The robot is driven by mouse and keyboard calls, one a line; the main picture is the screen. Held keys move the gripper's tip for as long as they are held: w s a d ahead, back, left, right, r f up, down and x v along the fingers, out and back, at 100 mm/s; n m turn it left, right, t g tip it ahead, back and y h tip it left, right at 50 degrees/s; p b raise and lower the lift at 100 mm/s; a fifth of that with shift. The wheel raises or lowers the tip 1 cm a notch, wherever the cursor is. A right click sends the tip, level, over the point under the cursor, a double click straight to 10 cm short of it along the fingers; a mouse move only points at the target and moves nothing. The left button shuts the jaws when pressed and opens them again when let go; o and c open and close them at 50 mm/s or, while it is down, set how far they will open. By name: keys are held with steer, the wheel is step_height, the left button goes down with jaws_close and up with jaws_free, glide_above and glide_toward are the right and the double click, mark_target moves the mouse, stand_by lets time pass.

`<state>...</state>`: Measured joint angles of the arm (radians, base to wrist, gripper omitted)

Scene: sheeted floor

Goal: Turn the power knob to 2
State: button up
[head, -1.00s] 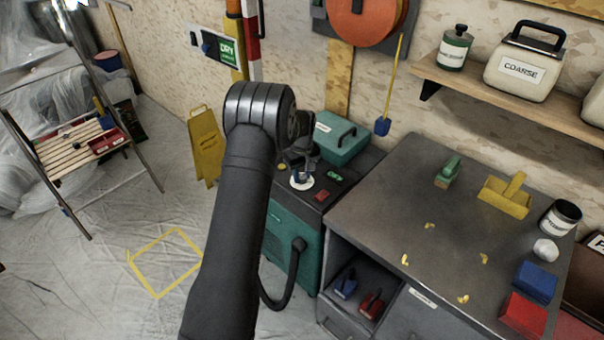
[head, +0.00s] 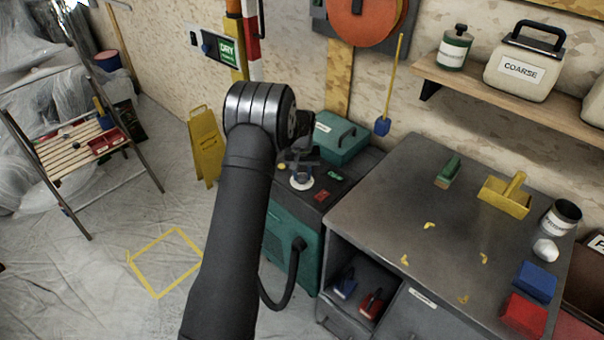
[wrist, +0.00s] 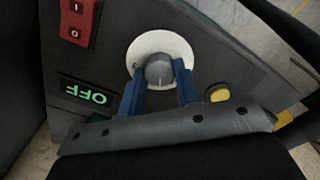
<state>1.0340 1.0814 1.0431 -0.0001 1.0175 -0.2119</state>
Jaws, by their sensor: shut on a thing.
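The power knob (wrist: 159,69) is a grey round knob on a white dial plate (wrist: 137,49), in the wrist view. Any numbers on the plate are too small or hidden to read. My gripper (wrist: 159,78) has its two blue fingers on either side of the knob, shut on it. In the head view my gripper (head: 300,172) is above the white dial plate (head: 301,184) on top of the green machine (head: 288,235), and the knob itself is mostly hidden.
A red rocker switch (wrist: 78,20), a green OFF display (wrist: 85,94) and a yellow button (wrist: 219,93) sit around the dial. A teal case (head: 342,138) stands behind on the machine. The grey workbench (head: 390,215) is to the right.

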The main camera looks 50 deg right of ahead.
mark_target(302, 176)
steer(key=m, duration=0.5)
steer(key=shift+m, duration=0.4)
stand_by(0.4)
steer(key=o, duration=1)
steer(key=shift+r, duration=0.1)
step_height(302, 176, up, 17)
steer(key=shift+r, duration=0.15)
step_height(302, 176, down, 18)
steer(key=shift+r, duration=0.25)
stand_by(0.4)
